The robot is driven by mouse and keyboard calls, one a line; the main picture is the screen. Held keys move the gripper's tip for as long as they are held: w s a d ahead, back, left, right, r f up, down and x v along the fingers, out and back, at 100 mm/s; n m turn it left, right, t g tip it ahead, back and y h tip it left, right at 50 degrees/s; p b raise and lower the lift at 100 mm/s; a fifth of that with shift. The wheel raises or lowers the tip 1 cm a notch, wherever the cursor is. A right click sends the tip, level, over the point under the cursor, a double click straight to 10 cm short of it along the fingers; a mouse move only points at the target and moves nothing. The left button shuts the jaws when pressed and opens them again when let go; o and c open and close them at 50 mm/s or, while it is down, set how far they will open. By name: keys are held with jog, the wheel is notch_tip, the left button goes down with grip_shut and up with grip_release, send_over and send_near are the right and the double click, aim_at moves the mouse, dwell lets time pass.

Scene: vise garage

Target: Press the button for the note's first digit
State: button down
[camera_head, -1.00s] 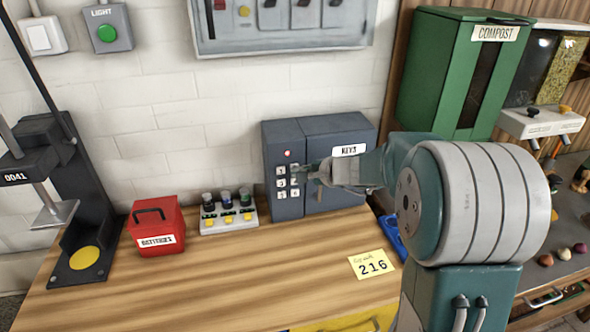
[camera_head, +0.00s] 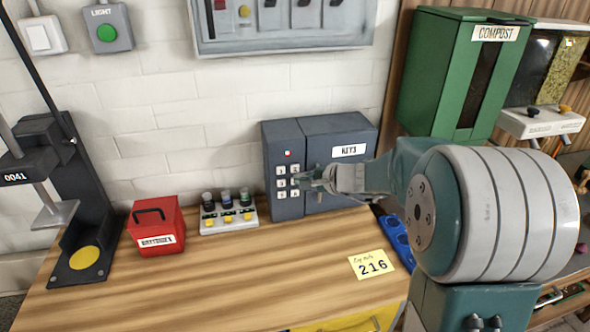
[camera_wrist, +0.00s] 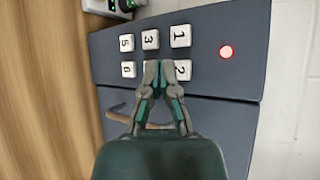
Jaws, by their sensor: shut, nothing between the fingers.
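The note (camera_head: 371,265) is yellow, reads 216 and lies on the bench. The dark grey key cabinet (camera_head: 345,137) stands by the wall, with a keypad of white numbered buttons (camera_head: 281,170) on its left part. In the wrist view the 2 button (camera_wrist: 183,70) is partly covered by my right fingertip; buttons 1 (camera_wrist: 180,36), 3 (camera_wrist: 150,39), 5 (camera_wrist: 126,43) and 6 (camera_wrist: 128,69) show. The 4 button is hidden behind the fingertips. My gripper (camera_wrist: 160,68) is shut and empty in front of the keypad; I cannot tell if it touches. It also shows in the head view (camera_head: 300,180).
A red light (camera_wrist: 226,52) glows on the cabinet; its handle (camera_wrist: 140,118) is near my gripper. A rack of small jars (camera_head: 229,214) and a red batteries box (camera_head: 156,226) stand to the left. A blue object (camera_head: 396,240) lies right. The front of the bench is clear.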

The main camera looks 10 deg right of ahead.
jog(key=s, duration=0.4)
jog(key=shift+s, duration=0.1)
jog(key=shift+s, duration=0.1)
dwell(0.7)
